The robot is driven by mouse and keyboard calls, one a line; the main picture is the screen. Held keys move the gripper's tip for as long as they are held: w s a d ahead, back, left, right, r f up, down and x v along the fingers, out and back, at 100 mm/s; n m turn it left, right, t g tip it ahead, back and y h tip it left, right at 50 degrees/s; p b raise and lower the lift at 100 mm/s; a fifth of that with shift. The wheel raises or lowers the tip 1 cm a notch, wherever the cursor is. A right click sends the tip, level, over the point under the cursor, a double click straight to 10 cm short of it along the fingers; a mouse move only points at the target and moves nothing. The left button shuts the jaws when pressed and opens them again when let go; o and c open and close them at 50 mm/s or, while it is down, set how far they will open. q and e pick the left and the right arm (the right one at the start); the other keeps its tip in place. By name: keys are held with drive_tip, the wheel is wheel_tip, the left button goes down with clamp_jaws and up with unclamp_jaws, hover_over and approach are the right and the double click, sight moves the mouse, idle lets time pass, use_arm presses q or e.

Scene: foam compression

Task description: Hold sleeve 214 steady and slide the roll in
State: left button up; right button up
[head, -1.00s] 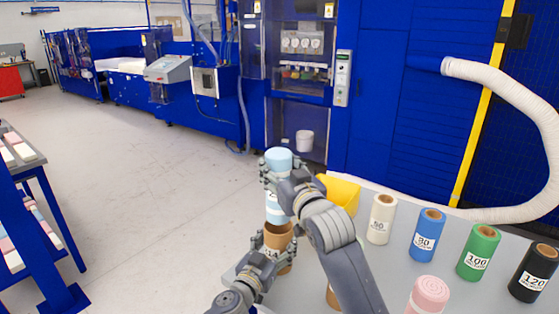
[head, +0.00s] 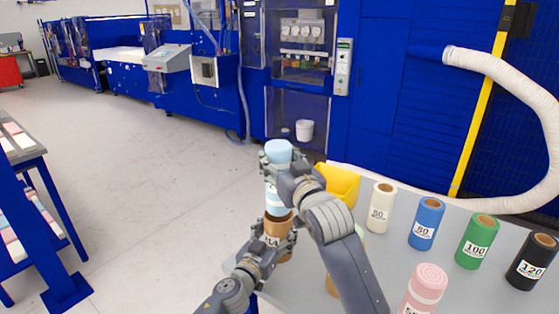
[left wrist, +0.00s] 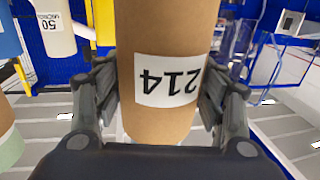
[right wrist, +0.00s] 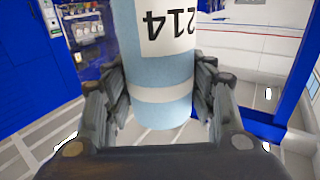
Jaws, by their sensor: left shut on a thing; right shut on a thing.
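The brown sleeve (head: 278,226) stands upright in my left gripper (head: 272,238), which is shut around it. Its white 214 label shows between the fingers in the left wrist view (left wrist: 168,80). The light blue roll (head: 278,150) is upright directly above the sleeve, and my right gripper (head: 279,178) is shut around it. Its 214 label and a pale band show in the right wrist view (right wrist: 162,75). In the head view the roll's lower end meets the sleeve's top rim. I cannot tell whether the roll's end is inside the sleeve.
The grey table (head: 395,275) bears a white 50 sleeve (head: 381,207), blue 80 (head: 426,224), green 100 (head: 477,241) and black 120 (head: 532,262). A pink roll (head: 425,290) stands in front. A yellow bin (head: 340,183) is behind my right arm. Open floor lies left.

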drive_tip(key=shift+f, duration=0.15)
drive_tip(key=shift+f, duration=1.15)
drive_tip(key=shift+f, duration=0.25)
drive_tip(key=shift+f, duration=0.45)
drive_tip(key=shift+f, duration=0.1)
drive_tip(key=shift+f, duration=1.85)
drive_tip(key=shift+f, duration=0.15)
drive_tip(key=shift+f, duration=1.25)
drive_tip(key=shift+f, duration=0.2)
